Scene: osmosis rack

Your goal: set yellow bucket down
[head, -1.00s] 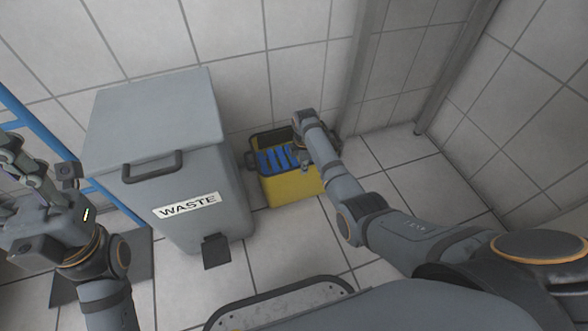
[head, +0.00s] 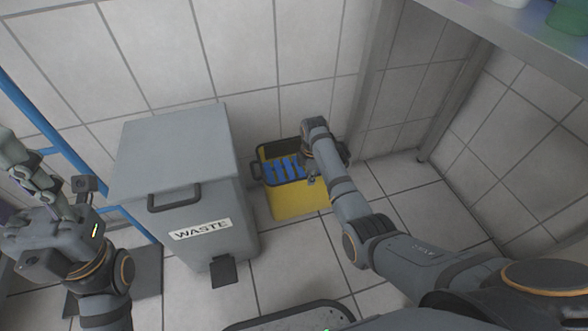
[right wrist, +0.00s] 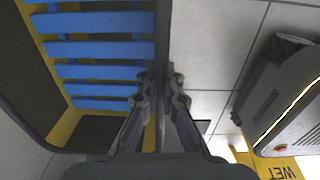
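The yellow bucket (head: 300,204) stands in the corner by the wall, just right of the grey waste bin. It has a dark rim and blue slats inside its top. From the head view it looks upright at floor level; its underside is hidden. My right gripper (right wrist: 161,82) is at the bucket's right side, its two fingers closed in on either side of the dark rim (right wrist: 163,30). In the head view my right wrist covers that part of the rim. My left gripper (head: 25,165) is raised at the left edge, away from the bucket; its fingers are unclear.
The grey waste bin (head: 178,160) stands close left of the bucket, with a pedal (head: 223,272) in front. A metal post (head: 375,80) and a shelf (head: 500,30) are at the right. A yellow "WET" sign (right wrist: 285,168) shows in the wrist view. Tiled floor (head: 300,265) is clear in front.

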